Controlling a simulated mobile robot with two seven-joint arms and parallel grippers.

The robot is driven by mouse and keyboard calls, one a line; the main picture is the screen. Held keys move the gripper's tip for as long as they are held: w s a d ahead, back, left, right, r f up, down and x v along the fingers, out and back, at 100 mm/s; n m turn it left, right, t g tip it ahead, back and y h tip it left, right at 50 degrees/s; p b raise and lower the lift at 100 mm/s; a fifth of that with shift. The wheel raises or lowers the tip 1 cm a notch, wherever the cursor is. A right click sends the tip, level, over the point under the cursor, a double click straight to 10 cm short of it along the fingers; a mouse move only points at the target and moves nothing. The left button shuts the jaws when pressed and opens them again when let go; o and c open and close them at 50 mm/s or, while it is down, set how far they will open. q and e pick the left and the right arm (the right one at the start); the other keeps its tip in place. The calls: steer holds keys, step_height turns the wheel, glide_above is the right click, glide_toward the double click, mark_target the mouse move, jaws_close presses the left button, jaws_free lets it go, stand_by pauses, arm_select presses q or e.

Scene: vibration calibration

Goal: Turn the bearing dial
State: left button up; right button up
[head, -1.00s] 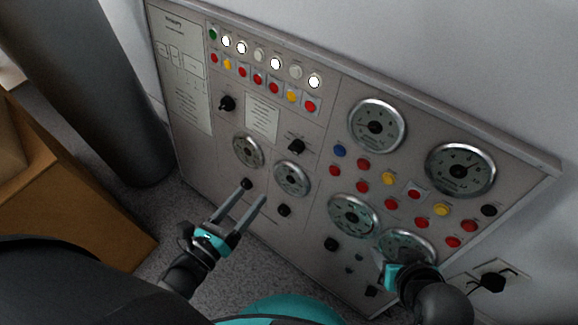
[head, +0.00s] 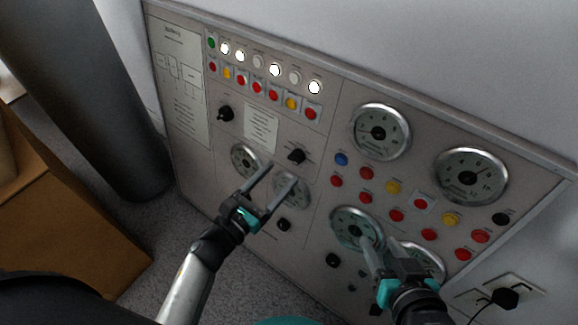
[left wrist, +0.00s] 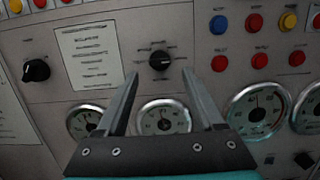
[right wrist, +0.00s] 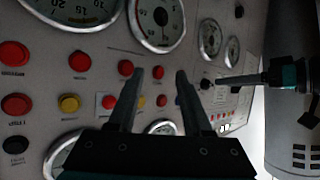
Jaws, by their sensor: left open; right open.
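The grey panel carries two larger black dial knobs. The right one (head: 297,156) is just beyond my left gripper's fingertips, and the left wrist view shows this knob (left wrist: 160,61) between them, apart from both. The other knob (head: 226,114) is up and left, also in the left wrist view (left wrist: 36,70). Their labels are too small to read, so I cannot tell which is the bearing dial. My left gripper (head: 279,172) is open and empty, in front of a round gauge (head: 292,190). My right gripper (head: 378,243) is open and empty before the lower right gauges.
Several red, yellow and blue buttons (head: 393,187) and large gauges (head: 379,132) fill the panel's right side. Lamps line its top left. Smaller black knobs (head: 283,224) sit lower. A cardboard box (head: 60,225) stands at left, and a plugged socket (head: 505,298) is at lower right.

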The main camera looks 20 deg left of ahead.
mark_target(296, 158)
arm_select(q)
steer(key=shift+b+x, duration=0.3)
steer(key=shift+x, duration=2)
arm_select(e)
steer(key=shift+w+a+r+t+y, duration=0.15)
steer(key=shift+a+t+y, duration=0.05)
steer(key=shift+a+t, duration=0.2)
steer(key=shift+w+a+r+t+y, duration=0.1)
steer(key=shift+a+r+t+y, duration=0.1)
steer(key=shift+a+t, duration=0.15)
arm_select(q)
steer(key=shift+c, duration=0.4)
jaws_close()
arm_select(e)
steer(key=shift+f, duration=0.1)
